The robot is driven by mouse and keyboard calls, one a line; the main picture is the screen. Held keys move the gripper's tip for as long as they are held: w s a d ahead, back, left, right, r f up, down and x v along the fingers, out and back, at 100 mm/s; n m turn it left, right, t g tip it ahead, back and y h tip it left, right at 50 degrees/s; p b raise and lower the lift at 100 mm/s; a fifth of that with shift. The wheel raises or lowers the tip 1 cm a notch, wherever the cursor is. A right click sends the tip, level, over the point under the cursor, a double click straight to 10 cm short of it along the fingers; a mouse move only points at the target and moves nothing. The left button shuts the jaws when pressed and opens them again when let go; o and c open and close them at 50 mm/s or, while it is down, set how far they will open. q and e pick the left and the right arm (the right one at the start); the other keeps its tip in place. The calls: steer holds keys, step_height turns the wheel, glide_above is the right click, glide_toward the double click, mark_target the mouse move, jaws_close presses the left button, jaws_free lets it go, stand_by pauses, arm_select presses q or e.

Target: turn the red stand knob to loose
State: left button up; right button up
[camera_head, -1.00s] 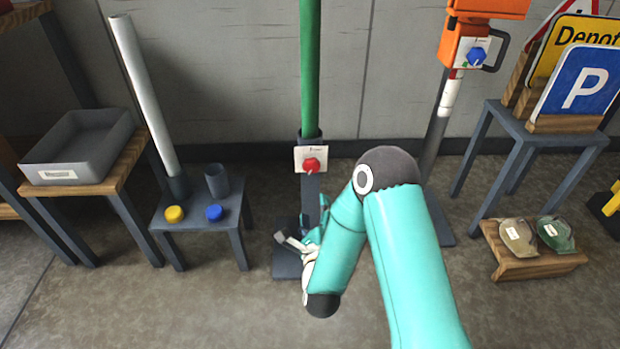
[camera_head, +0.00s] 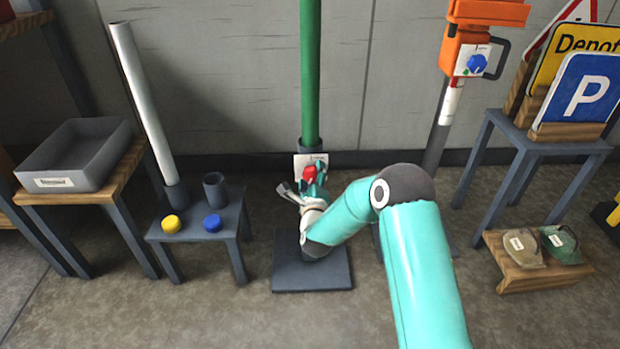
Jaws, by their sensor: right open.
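The red stand knob (camera_head: 310,174) is on a white label plate (camera_head: 301,160) on the stand (camera_head: 308,143) that holds a green pole (camera_head: 309,70). My right gripper (camera_head: 302,188) is open, just in front of and below the knob, with its fingers reaching up to it. The fingers partly hide the knob and the plate. I cannot tell whether they touch the knob. The stand's dark square base (camera_head: 320,275) shows on the floor below my wrist. My left gripper is not in view.
A small table (camera_head: 200,237) at left bears a yellow knob (camera_head: 171,223), a blue knob (camera_head: 212,222) and a cup. At right are an orange unit (camera_head: 476,50) on a post and a table with signs (camera_head: 582,90).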

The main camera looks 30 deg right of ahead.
steer(key=shift+w+d, duration=0.15)
steer(key=shift+w, duration=0.1)
